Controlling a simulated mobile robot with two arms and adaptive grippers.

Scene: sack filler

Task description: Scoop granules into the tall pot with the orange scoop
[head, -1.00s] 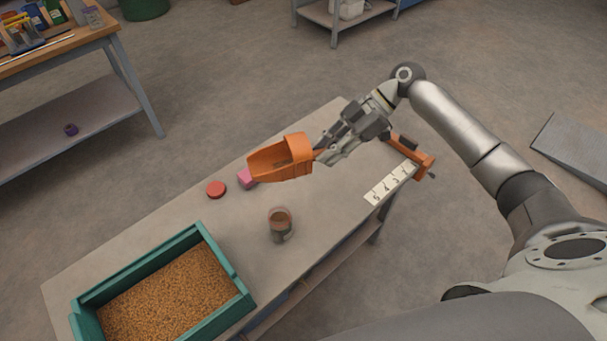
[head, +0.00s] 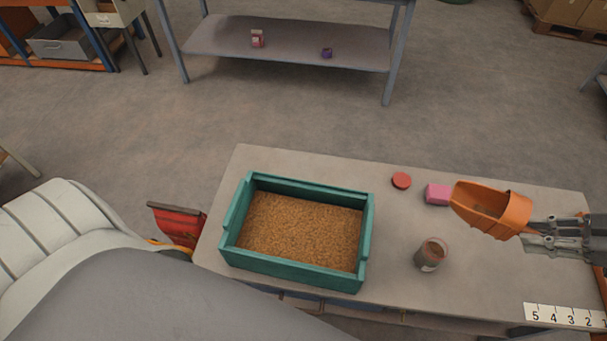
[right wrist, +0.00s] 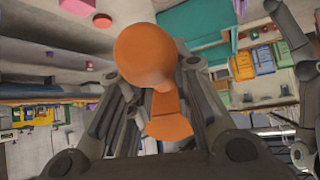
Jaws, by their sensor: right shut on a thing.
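My right gripper (head: 532,234) is shut on the handle of the orange scoop (head: 508,212), at the right of the head view. The scoop is above the table beside the pink block, bowl towards the left, with no granules visible in it. It also shows in the right wrist view (right wrist: 142,55), in front of the fingers (right wrist: 165,110). The teal crate (head: 290,268) holds a wide bed of tan granules (head: 300,228). The pot (head: 429,258), a small greyish vessel with a brownish top, stands upright between crate and scoop. My left gripper is not in view.
A red disc (head: 401,180) and a pink block (head: 438,194) lie near the far edge of the table (head: 400,215). A numbered strip (head: 565,317) lies at the near right. A red object (head: 178,225) is left of the table. Bare tabletop separates crate and pot.

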